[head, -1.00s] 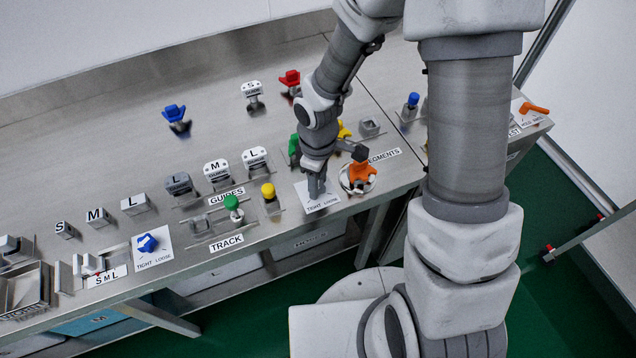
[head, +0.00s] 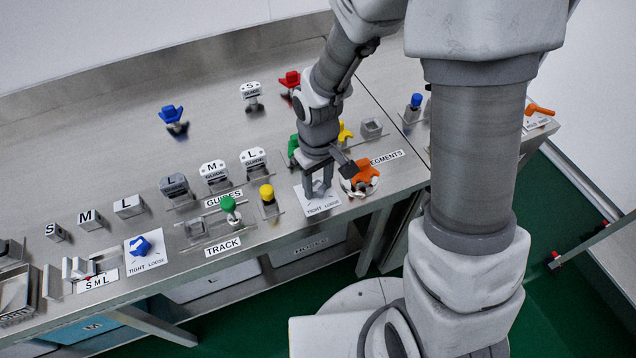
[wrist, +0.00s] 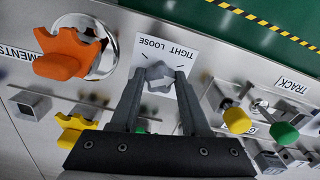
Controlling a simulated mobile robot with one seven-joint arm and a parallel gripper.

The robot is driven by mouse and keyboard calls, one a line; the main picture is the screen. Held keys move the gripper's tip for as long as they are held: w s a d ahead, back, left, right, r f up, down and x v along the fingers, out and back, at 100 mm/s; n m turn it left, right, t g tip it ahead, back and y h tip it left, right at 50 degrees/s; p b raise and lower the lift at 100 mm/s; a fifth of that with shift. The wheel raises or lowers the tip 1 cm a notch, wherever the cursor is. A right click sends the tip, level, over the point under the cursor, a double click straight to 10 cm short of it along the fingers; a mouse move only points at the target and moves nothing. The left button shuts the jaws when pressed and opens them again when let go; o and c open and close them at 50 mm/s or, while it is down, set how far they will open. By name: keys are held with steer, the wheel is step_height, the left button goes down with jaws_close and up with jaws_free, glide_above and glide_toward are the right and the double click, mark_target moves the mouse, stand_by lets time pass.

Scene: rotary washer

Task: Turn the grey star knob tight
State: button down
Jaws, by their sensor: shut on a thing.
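The grey star knob (wrist: 160,77) is in the middle of the wrist view, on a white plate (wrist: 205,52) marked TIGHT and LOOSE. My gripper (wrist: 163,73) is shut on the knob, one finger on each side of it. In the head view my gripper (head: 318,192) points down onto the plate (head: 318,206) at the bench's front edge. The fingers mostly hide the knob there. I cannot tell from these views how far the knob is turned.
An orange star part (head: 366,172) sits on a round mount close to the right of my gripper. Yellow (head: 267,193) and green (head: 228,204) knobs stand to the left. A blue knob (head: 139,246) on a similar plate is farther left.

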mark_target(318, 187)
stand_by(0.3)
steer(key=shift+c, duration=1.9)
jaws_free()
step_height(318, 187, up, 18)
steer(key=p, duration=0.2)
steer(key=shift+f+p, duration=0.25)
steer(key=shift+p, duration=0.05)
